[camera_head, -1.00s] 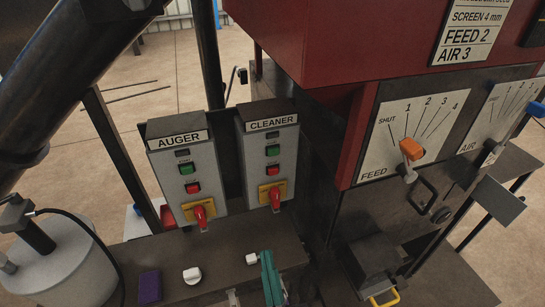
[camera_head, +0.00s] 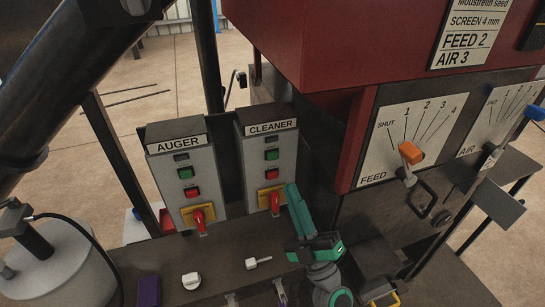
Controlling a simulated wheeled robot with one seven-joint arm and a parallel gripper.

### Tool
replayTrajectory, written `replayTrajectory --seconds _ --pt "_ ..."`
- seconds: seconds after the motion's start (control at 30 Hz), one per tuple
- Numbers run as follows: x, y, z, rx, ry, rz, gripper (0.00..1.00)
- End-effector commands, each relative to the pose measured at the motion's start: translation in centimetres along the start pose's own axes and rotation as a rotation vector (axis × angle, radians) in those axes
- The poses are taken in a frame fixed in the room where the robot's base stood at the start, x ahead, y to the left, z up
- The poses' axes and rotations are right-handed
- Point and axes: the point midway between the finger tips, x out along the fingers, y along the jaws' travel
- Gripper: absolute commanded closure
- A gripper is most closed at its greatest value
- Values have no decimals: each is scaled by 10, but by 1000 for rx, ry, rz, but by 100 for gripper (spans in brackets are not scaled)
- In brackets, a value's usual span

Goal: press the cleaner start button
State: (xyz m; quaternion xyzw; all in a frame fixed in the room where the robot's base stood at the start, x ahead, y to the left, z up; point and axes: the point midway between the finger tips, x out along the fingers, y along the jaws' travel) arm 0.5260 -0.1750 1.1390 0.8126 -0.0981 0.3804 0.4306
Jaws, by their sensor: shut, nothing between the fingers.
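The grey CLEANER control box (camera_head: 254,150) stands right of the AUGER box. Its green start button (camera_head: 271,155) shows in full, above a red button (camera_head: 272,173). Lower down is a red rotary handle on a yellow plate (camera_head: 262,193). My gripper (camera_head: 291,187) is teal, shut and empty, with its fingers pointing up. Its tips overlap the lower right edge of the cleaner box in the picture, below and right of the green button. They appear apart from the button; the depth gap is hard to judge.
The AUGER box (camera_head: 179,165) has similar buttons and its own red handle. A white knob (camera_head: 190,280), a small white key-like piece (camera_head: 258,262) and a purple block (camera_head: 149,290) lie on the dark bench. The red machine housing (camera_head: 330,45), with orange feed lever (camera_head: 411,153), stands at right.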

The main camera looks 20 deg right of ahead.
Motion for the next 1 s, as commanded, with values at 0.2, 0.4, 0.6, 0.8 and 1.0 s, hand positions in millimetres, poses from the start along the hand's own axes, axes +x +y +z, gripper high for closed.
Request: replayTrajectory --seconds 0.2,0.4,0.6,0.8,1.0 --pt "5 -3 4 0 0 1 100" --pt "20 -14 14 1 1 1 100" --pt "38 -27 28 1 0 1 100" --pt "52 -37 39 0 -2 1 100" --pt "60 -44 43 2 1 0 100"
